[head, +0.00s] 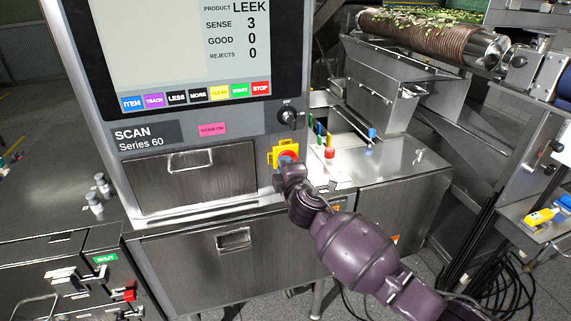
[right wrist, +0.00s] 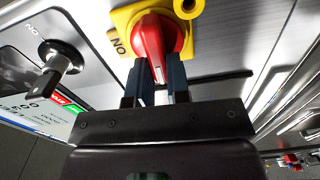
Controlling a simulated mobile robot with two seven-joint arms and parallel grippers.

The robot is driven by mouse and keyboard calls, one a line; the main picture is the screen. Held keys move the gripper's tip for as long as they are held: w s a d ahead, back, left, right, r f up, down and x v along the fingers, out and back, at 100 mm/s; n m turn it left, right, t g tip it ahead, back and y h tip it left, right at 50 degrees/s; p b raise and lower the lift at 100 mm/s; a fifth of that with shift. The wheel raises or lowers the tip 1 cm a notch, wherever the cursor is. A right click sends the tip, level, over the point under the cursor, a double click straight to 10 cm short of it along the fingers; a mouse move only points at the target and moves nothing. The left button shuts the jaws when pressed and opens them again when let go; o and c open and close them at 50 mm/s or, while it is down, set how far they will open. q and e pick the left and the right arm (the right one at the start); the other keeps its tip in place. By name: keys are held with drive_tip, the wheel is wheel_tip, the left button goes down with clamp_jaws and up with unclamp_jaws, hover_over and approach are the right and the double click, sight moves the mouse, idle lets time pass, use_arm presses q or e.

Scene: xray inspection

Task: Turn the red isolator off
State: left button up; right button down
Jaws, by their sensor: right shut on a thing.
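The red isolator (head: 287,157) is a red rotary handle on a yellow plate (head: 276,158) on the scanner's front, right of the drawer. In the right wrist view the red handle (right wrist: 151,42) sits on the yellow plate (right wrist: 125,20), with the word "ON" on the plate beside it. My right gripper (head: 291,170) reaches it from the lower right. Its two dark fingers (right wrist: 157,80) stand either side of the handle's grip and are shut on it. The fingers hide part of the handle. My left gripper is not in view.
A black key switch (head: 289,116) is just above the isolator, also in the right wrist view (right wrist: 60,62). The scanner screen (head: 160,40) and coloured buttons are above left. A steel bench (head: 395,165) with small coloured items is at right.

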drive_tip(key=shift+f+n, duration=0.1)
drive_tip(key=shift+n, duration=0.4)
drive_tip(key=c, duration=1.1)
unclamp_jaws()
drive_tip(key=v, duration=1)
drive_tip(key=shift+s+d, duration=0.1)
drive_tip(key=shift+s, duration=0.3)
